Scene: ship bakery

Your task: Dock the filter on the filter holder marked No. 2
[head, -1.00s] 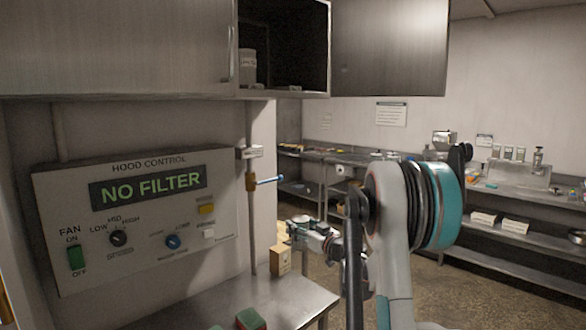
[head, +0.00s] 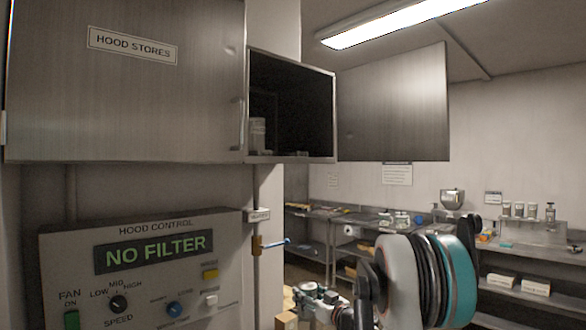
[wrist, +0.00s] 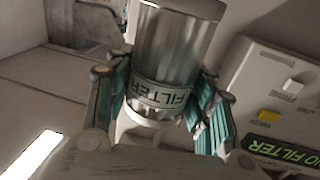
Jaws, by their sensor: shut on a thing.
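In the wrist view my gripper (wrist: 160,108) is shut on the filter (wrist: 172,45), a metallic cylinder with a band lettered FILTER, its teal-padded fingers on either side of it. In the head view part of my gripper (head: 318,296) shows low in the picture beside my arm, and I cannot make out the filter there. The hood control panel (head: 225,250) reads NO FILTER; it also shows at the right of the wrist view (wrist: 300,75). I see no filter holder marked No. 2 in either view.
A wall cabinet labelled HOOD STORES (head: 125,110) hangs above the panel. Its right door (head: 395,105) stands open, with a pale container (head: 257,132) inside. A pipe with a blue-handled valve (head: 272,243) runs beside the panel. Steel counters (head: 530,262) line the far wall.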

